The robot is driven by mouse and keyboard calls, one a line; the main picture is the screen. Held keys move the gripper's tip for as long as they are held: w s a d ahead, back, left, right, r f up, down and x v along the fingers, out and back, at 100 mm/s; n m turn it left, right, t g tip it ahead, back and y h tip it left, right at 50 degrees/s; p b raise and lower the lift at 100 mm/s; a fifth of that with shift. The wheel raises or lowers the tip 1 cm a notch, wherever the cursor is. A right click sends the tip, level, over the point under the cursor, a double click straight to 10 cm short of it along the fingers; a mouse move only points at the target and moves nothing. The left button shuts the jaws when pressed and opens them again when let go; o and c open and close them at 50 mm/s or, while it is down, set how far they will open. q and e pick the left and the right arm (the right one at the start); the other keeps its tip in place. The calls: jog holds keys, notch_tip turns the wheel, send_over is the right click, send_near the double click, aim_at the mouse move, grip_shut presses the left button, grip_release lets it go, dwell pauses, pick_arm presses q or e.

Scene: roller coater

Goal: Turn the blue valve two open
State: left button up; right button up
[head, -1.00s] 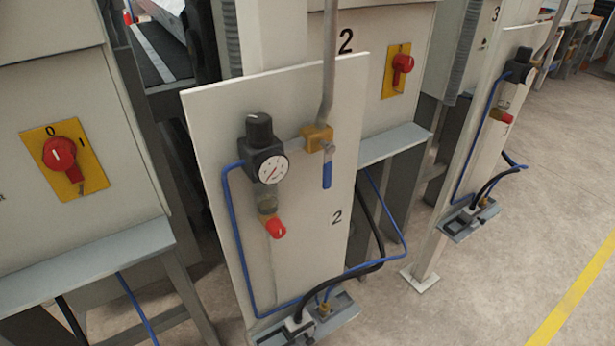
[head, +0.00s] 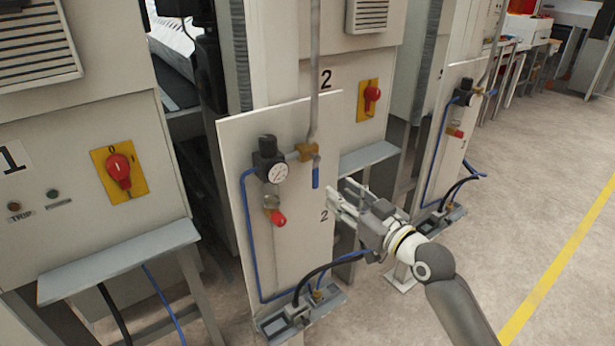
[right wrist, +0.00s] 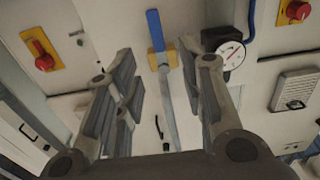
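The blue valve handle (head: 316,172) of unit 2 hangs straight down from the brass valve body (head: 306,152) on the white panel marked 2. In the right wrist view, the blue handle (right wrist: 154,30) shows at the top, with the brass body (right wrist: 162,58) below it, beyond and between my fingers. My right gripper (head: 339,200) is open and empty, to the right of and slightly below the handle in the head view, and apart from it. My left gripper is not in view.
On the same panel (head: 236,140) are a pressure gauge (head: 277,173) and a red knob (head: 278,219) left of the valve. A grey pipe (head: 314,75) rises above it. Blue and black hoses run below. Open floor (head: 540,200) lies to the right.

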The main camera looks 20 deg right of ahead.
aim_at(317, 176)
jog(key=p+x, duration=0.1)
jog(key=x, duration=0.3)
jog(key=shift+w+d, duration=0.15)
jog(key=shift+w, duration=0.05)
jog(key=p+x, duration=0.1)
jog(key=x, duration=0.3)
jog(key=shift+w+a+f, duration=0.1)
jog(key=shift+w+a, duration=0.15)
jog(key=shift+w, duration=0.1)
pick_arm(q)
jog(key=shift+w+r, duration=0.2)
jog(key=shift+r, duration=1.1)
pick_arm(e)
jog(key=shift+w+a+f, duration=0.1)
jog(key=shift+w+a, duration=0.15)
jog(key=shift+w, duration=0.45)
grip_shut()
